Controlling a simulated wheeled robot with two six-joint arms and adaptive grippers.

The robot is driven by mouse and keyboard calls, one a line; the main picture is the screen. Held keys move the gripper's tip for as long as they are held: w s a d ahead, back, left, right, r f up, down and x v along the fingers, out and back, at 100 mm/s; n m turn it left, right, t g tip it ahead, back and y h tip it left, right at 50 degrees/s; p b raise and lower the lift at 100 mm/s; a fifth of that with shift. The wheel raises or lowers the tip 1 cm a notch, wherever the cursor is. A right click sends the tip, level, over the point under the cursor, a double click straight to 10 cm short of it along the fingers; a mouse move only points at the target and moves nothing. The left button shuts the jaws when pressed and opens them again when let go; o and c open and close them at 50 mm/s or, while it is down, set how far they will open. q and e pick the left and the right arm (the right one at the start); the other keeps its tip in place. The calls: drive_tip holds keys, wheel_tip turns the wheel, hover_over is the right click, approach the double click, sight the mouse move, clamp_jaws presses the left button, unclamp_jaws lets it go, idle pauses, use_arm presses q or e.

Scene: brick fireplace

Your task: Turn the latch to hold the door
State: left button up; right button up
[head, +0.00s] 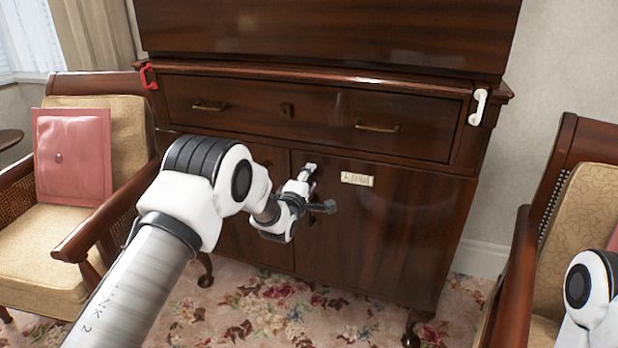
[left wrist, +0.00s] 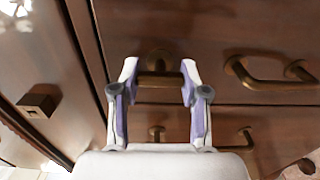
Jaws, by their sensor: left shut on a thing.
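A dark wooden cabinet (head: 400,225) with two lower doors stands ahead; the doors look closed. My left gripper (head: 310,188) is at the front of the lower doors, near their middle seam. In the left wrist view, its two fingers (left wrist: 160,95) are on either side of a small brass piece (left wrist: 160,82), which looks like the latch, and are shut on it. The latch's turn angle is hard to tell, and in the head view the gripper hides it. My right gripper is out of view.
A drawer with brass handles (head: 377,127) runs above the doors. A small pale plate (head: 357,179) is on the right door. Red (head: 149,77) and white (head: 479,107) handles are at the cabinet's upper corners. Armchairs stand left (head: 120,140) and right (head: 575,200).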

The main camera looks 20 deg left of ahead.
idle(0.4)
use_arm(q)
drive_tip(key=o, duration=1.2)
drive_tip(key=shift+c, duration=0.2)
drive_tip(key=shift+s, duration=0.1)
drive_tip(key=s, duration=1.1)
drive_tip(key=shift+s+a, duration=0.25)
drive_tip(key=shift+s, duration=0.15)
